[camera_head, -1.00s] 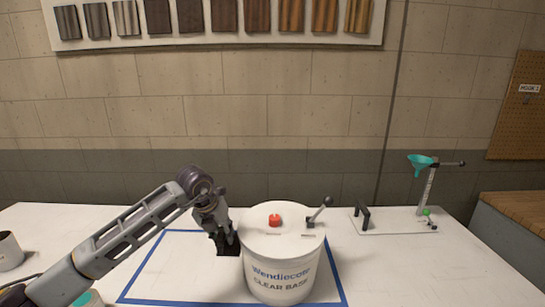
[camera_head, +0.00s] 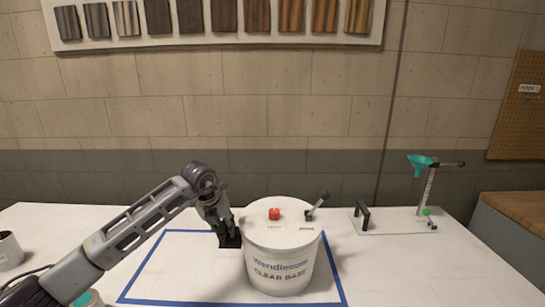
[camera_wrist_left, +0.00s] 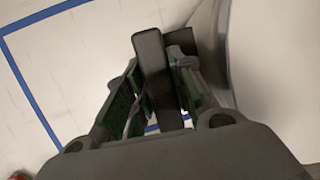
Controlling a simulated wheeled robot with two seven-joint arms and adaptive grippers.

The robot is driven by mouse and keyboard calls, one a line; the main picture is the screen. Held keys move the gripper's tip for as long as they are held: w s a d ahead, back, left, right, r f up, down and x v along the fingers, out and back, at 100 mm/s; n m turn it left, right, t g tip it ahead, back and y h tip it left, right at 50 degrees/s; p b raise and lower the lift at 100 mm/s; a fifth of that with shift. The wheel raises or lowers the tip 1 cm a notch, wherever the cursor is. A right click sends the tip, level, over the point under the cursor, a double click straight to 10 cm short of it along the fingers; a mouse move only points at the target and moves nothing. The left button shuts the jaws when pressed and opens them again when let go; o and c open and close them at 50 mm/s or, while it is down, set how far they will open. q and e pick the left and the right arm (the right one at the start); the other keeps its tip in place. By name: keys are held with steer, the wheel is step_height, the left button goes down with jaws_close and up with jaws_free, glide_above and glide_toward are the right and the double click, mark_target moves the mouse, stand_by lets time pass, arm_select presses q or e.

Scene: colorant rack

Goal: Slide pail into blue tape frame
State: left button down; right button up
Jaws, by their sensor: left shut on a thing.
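The white pail (camera_head: 283,262), marked "Wendiecote CLEAR BASE", stands upright on the table. Its lid has a red cap (camera_head: 274,213) and a small lever (camera_head: 318,205). Its base appears inside the right part of the blue tape frame (camera_head: 160,302), with the front strip passing just before it. The pail hides part of the back strip. My left gripper (camera_head: 229,236) is at the pail's left side, shut on a black upright handle (camera_wrist_left: 153,70). In the left wrist view the pail wall (camera_wrist_left: 270,80) is at right and tape (camera_wrist_left: 28,85) at left. My right gripper is out of view.
A stand with a teal funnel (camera_head: 420,162) is at the back right, on a plate with a black handle (camera_head: 362,216). A white container (camera_head: 9,251) stands at the far left.

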arm_select(q)
steer(key=shift+w, duration=1.1)
steer(key=c, duration=1.1)
jaws_free()
